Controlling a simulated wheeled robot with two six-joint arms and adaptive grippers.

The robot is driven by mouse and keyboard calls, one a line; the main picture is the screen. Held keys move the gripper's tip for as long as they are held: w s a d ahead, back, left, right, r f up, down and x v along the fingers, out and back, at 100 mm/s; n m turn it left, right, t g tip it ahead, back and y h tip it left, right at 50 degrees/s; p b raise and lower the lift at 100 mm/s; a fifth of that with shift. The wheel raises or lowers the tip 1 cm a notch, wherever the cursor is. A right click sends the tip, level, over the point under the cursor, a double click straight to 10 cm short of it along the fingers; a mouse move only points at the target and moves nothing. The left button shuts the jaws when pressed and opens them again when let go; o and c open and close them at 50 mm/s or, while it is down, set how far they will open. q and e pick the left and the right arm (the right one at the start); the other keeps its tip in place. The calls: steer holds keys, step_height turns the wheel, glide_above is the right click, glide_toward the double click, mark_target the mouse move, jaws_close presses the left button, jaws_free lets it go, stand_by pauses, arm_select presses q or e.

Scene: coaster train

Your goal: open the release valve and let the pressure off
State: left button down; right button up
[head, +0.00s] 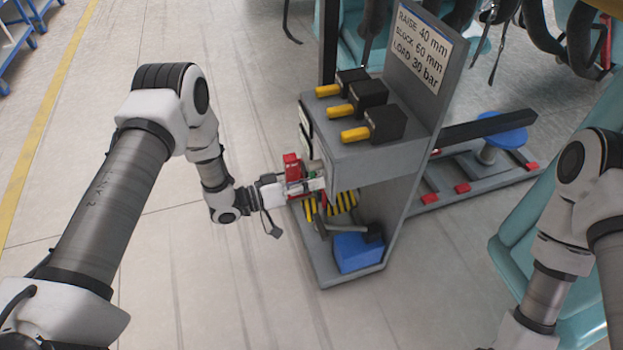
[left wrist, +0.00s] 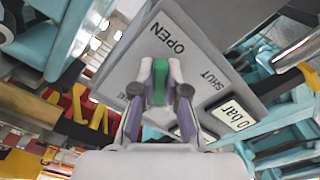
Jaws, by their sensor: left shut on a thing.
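The release valve's green handle (left wrist: 160,78) shows in the left wrist view on a grey panel (left wrist: 205,50) marked OPEN and SHUT. My left gripper (left wrist: 160,88) is shut on the handle, a finger on each side of it. The fingers hide part of the handle, so I cannot tell which mark it points to. A gauge display (left wrist: 237,113) on the panel is partly cut off and shows "0 bar". In the head view my left gripper (head: 312,184) is at the left face of the grey cart (head: 375,160). My right gripper is out of view.
The cart's sign (head: 424,42) reads RAISE 40 mm, BLOCK 60 mm, LOAD 30 bar. Black blocks with yellow handles (head: 355,134) stand on its top. A blue box (head: 357,252) sits on its lower shelf. A jack with a blue pad (head: 500,128) is behind.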

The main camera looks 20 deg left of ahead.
arm_select(q)
steer(key=shift+s+d+r+n, duration=0.1)
steer(key=shift+r+n, duration=0.05)
steer(key=shift+n, duration=0.35)
steer(key=c, duration=1.2)
jaws_free()
steer(key=v, duration=1.2)
